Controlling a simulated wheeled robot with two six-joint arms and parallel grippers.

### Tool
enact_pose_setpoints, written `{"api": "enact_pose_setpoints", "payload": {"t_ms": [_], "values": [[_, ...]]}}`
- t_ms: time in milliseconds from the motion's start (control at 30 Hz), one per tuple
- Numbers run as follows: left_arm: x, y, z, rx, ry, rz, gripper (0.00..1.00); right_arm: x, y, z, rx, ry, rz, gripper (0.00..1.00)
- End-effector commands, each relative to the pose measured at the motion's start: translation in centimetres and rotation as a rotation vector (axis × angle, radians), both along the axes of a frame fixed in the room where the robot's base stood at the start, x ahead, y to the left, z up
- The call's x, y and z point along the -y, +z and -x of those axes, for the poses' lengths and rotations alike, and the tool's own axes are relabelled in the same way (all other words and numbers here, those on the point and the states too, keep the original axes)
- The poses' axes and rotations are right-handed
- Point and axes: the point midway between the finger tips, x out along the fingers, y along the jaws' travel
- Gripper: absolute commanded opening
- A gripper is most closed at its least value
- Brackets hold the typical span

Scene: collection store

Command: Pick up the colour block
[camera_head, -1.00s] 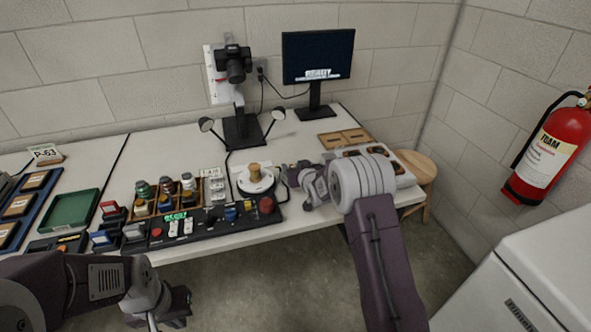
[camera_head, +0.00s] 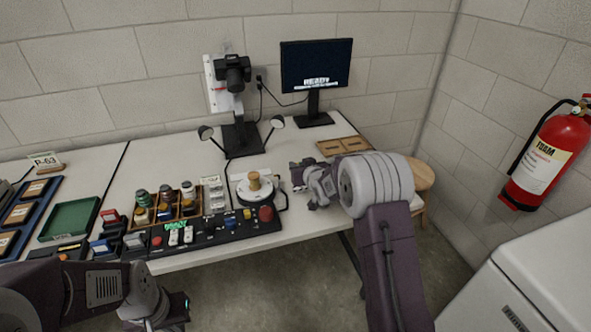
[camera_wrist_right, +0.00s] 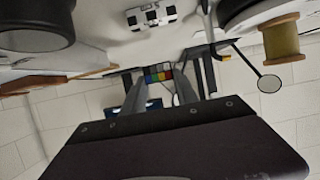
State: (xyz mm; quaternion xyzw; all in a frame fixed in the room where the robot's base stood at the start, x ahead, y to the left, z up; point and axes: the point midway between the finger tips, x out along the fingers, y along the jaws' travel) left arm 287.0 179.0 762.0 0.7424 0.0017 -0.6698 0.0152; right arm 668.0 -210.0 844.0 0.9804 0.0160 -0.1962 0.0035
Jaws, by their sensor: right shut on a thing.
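The colour block (camera_wrist_right: 158,74), with small patches of several colours, sits between the fingertips of my right gripper (camera_wrist_right: 160,80) in the right wrist view. The gripper is shut on it. In the head view my right gripper (camera_head: 298,176) is over the table, just right of the white turntable (camera_head: 243,191); the block cannot be made out there. My left gripper (camera_head: 172,312) is low at the bottom left, in front of the table edge, and its fingers do not show clearly.
A wooden spool (camera_head: 254,181) stands on the turntable. A black control panel (camera_head: 208,236) and a wooden tray of jars (camera_head: 148,221) lie left of it. A camera stand (camera_head: 240,136) and monitor (camera_head: 316,65) are behind. A flat wooden holder (camera_head: 345,144) lies at the back right.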

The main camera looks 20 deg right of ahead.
Motion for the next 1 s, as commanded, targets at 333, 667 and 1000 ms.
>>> {"api": "enact_pose_setpoints", "payload": {"t_ms": [333,667,1000], "values": [[0.0,1.7,0.0,0.0,0.0,0.0,0.0,3.9,4.9,6.6,0.004,-0.001,0.001,0.0],[0.0,2.0,0.0,0.0,0.0,0.0,0.0,4.8,5.7,8.2,0.002,0.001,0.0,0.0],[0.0,2.0,0.0,0.0,0.0,0.0,0.0,4.8,5.3,8.3,0.0,-0.006,-0.001,0.0]]}}
